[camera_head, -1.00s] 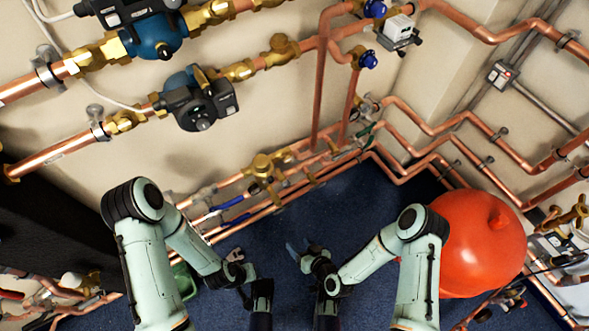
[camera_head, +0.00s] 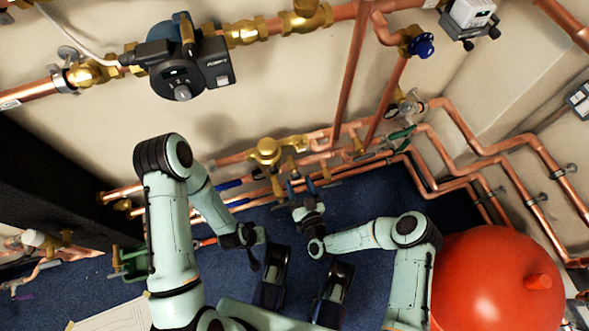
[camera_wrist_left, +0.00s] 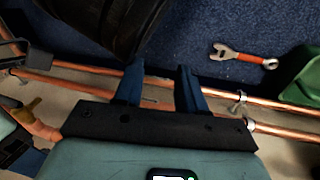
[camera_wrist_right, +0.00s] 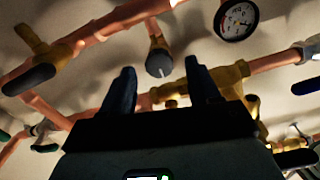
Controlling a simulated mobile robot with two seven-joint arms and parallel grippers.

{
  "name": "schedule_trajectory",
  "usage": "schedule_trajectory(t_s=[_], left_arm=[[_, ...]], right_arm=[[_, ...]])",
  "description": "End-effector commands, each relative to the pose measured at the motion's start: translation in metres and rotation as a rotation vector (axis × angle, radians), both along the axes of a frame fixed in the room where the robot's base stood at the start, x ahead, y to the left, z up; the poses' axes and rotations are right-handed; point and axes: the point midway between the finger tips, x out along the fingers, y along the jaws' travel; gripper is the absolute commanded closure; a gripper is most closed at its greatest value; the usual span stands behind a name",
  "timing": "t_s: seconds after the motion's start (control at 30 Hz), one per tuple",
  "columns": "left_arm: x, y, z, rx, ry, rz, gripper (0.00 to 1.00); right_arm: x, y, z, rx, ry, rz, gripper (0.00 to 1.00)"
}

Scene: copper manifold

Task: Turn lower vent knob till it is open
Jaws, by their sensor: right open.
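I cannot tell for sure which fitting is the lower vent knob. In the right wrist view a dark round-ended fitting with a small pin (camera_wrist_right: 158,58) shows between and beyond my fingers. A brass valve body (camera_wrist_right: 230,80) is behind the right fingertip. My right gripper (camera_wrist_right: 160,80) is open and empty; in the head view it (camera_head: 300,187) is just in front of the low copper pipes, below a brass valve (camera_head: 267,151). My left gripper (camera_wrist_left: 159,75) is open and empty over the copper pipes in its wrist view; the head view shows its wrist but not the fingers clearly.
A red tank (camera_head: 490,275) stands at the right. A pump (camera_head: 185,70) is on the upper pipe. A pressure gauge (camera_wrist_right: 237,18) shows in the right wrist view. A red-handled wrench (camera_wrist_left: 245,56) lies on the blue floor near a green object (camera_wrist_left: 302,78).

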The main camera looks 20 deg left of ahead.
Motion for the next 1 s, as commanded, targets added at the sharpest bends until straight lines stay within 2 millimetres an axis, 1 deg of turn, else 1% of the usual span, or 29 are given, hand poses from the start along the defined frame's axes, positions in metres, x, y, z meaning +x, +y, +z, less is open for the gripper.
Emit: schedule_trajectory(t_s=[0.03, 0.1, 0.3, 0.47, 0.73, 0.77, 0.8, 0.87, 0.9, 1.0], left_arm=[[-0.006, 0.001, -0.008, 0.000, 0.021, 0.002, 0.60], [-0.014, 0.002, -0.015, -0.003, 0.046, 0.003, 0.60], [-0.030, 0.004, -0.027, -0.005, 0.100, 0.006, 0.60], [-0.035, 0.005, -0.030, -0.007, 0.118, 0.008, 0.60], [-0.036, 0.005, -0.030, -0.007, 0.120, 0.008, 0.60], [-0.036, 0.005, -0.030, -0.007, 0.120, 0.008, 0.60], [-0.036, 0.005, -0.030, -0.006, 0.120, 0.007, 0.60], [-0.036, 0.005, -0.030, -0.006, 0.120, 0.007, 0.60], [-0.036, 0.005, -0.030, -0.007, 0.120, 0.007, 0.60], [-0.035, 0.005, -0.030, -0.007, 0.119, 0.008, 0.60]], right_arm=[[0.010, 0.007, -0.001, 0.002, -0.003, 0.000, 0.39], [0.021, 0.014, -0.002, 0.002, -0.002, -0.001, 0.39], [0.043, 0.029, -0.001, 0.001, 0.000, 0.001, 0.39], [0.050, 0.034, 0.000, 0.000, 0.001, 0.000, 0.39], [0.051, 0.035, 0.000, 0.001, 0.003, 0.000, 0.39], [0.051, 0.035, 0.000, 0.001, 0.003, 0.000, 0.49], [0.051, 0.035, 0.000, 0.001, 0.003, 0.000, 0.62], [0.051, 0.034, 0.000, 0.001, 0.003, 0.000, 0.81], [0.051, 0.035, 0.000, 0.001, 0.003, 0.000, 0.94], [0.050, 0.034, 0.000, 0.000, 0.002, 0.001, 0.95]])
